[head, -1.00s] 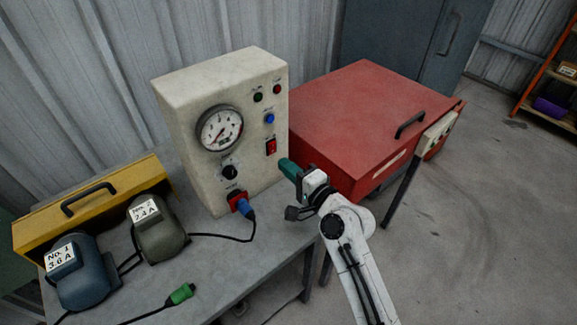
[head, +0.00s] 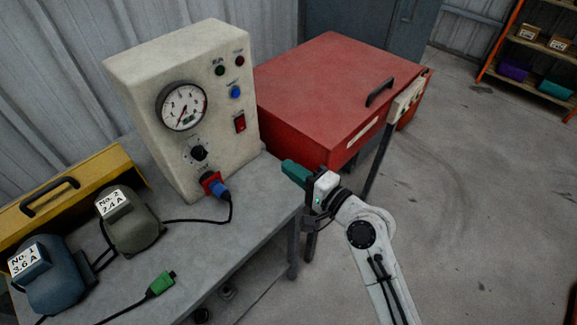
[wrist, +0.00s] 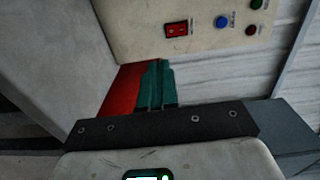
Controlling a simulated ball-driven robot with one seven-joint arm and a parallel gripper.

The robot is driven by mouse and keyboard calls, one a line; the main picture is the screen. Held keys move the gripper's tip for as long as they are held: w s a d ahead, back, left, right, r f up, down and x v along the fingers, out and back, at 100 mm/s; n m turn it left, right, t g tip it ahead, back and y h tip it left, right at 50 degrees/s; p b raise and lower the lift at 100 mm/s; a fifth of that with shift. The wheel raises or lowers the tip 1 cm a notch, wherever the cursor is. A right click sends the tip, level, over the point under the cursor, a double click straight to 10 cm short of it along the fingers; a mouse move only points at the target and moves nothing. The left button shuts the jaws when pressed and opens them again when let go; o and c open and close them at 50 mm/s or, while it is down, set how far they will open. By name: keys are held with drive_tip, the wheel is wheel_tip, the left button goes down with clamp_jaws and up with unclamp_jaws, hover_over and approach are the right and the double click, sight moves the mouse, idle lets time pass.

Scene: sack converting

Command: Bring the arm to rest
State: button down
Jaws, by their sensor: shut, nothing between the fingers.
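My gripper (head: 291,170) has teal fingers, shut and empty. In the head view it is at the right end of the grey bench (head: 262,185), to the right of the cream test box (head: 180,75) and apart from it. My white arm reaches up to it from the lower right. In the wrist view the shut fingers (wrist: 156,84) point toward the test box (wrist: 140,25), with its red switch (wrist: 176,29) and blue button (wrist: 221,22) beyond them.
A blue plug (head: 219,190) sits in the box's red socket. A green connector (head: 162,283) lies on the bench near two motors, No. 1 (head: 45,280) and No. 2 (head: 130,225). A red cabinet (head: 330,85) stands behind my gripper. The floor at right is clear.

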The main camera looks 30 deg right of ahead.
idle(0.4)
drive_tip(key=s+a+f+n+g+h, duration=0.1)
drive_tip(key=s+f+n+g, duration=0.8)
drive_tip(key=s+f, duration=0.3)
drive_tip(key=s+d+f+n+g+h, duration=0.1)
drive_tip(key=s+d+n+g+h, duration=0.1)
drive_tip(key=s, duration=0.6)
drive_tip(key=s+d+f+n+g+h, duration=0.2)
drive_tip(key=s+d+n+g, duration=0.1)
drive_tip(key=s, duration=0.6)
drive_tip(key=shift+s+d+g+h, duration=0.25)
drive_tip(key=shift+d+g+h, duration=0.15)
drive_tip(key=shift+d+g, duration=0.45)
drive_tip(key=c, duration=1.8)
unclamp_jaws()
drive_tip(key=shift+a, duration=0.25)
